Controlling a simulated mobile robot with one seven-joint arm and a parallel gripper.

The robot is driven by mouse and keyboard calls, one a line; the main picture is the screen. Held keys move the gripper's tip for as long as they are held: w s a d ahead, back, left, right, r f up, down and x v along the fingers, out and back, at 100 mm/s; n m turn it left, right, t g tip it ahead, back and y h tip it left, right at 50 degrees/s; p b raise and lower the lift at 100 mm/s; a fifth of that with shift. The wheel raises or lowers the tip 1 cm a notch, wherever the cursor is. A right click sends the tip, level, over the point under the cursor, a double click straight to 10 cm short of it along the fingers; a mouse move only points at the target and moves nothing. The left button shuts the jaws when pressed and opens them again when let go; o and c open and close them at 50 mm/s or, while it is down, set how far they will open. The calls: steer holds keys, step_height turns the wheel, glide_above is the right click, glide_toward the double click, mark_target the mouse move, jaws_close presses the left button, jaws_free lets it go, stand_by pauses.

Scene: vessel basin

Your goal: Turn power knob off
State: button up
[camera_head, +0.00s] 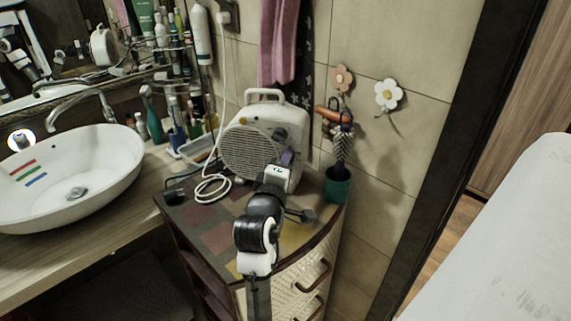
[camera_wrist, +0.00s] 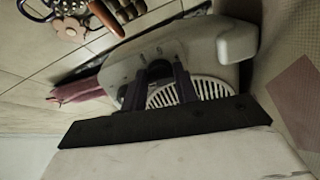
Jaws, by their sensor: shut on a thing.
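A white heater (camera_head: 262,143) with a round grille and a top handle stands on the small cabinet. My gripper (camera_head: 286,160) reaches up to the right part of its body. In the wrist view the heater (camera_wrist: 125,68) is turned sideways, with small marks on its panel. There my gripper (camera_wrist: 160,84) has its two dark fingers on either side of a dark rounded power knob (camera_wrist: 158,69) on that panel. The fingers are shut on the knob. They hide much of it, so its setting cannot be told.
The cabinet top (camera_head: 205,212) carries a white coiled cord (camera_head: 212,187) and a green cup (camera_head: 337,187) with an umbrella-like item. A white basin (camera_head: 70,175) is at left. A pink towel (camera_head: 279,40) hangs behind the heater. Flower hooks (camera_head: 388,94) are on the tiled wall.

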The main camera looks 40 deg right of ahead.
steer(key=o, duration=1)
steer(key=shift+c, duration=0.2)
steer(key=shift+a, duration=0.1)
